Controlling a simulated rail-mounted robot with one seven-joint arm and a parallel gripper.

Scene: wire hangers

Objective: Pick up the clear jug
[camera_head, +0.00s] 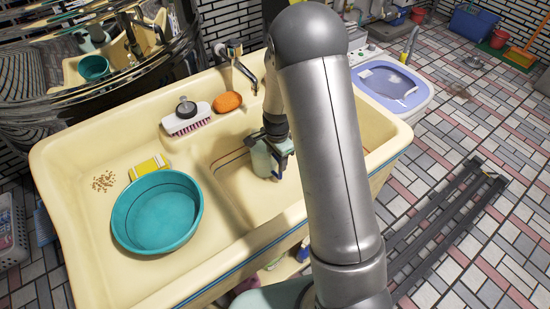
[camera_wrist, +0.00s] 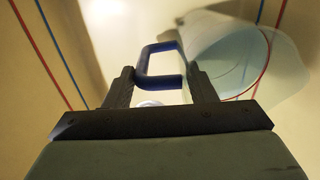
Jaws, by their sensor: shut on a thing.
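The clear jug (camera_wrist: 235,55) shows in the wrist view as a see-through, pale green-grey vessel with a dark blue handle (camera_wrist: 143,65). My gripper (camera_wrist: 163,75) is shut on the handle, with one dark finger on each side of it. In the head view the jug (camera_head: 262,158) is in the right basin of the cream sink, below my gripper (camera_head: 277,140). My arm hides part of it there. I cannot tell whether its base touches the basin floor.
The cream sink's (camera_head: 70,235) left basin holds a teal bowl (camera_head: 158,212) and a yellow sponge (camera_head: 148,166). A scrubbing brush (camera_head: 187,121), an orange sponge (camera_head: 227,102) and a tap (camera_head: 240,70) are along the back. A washing machine (camera_head: 393,88) stands right of the sink.

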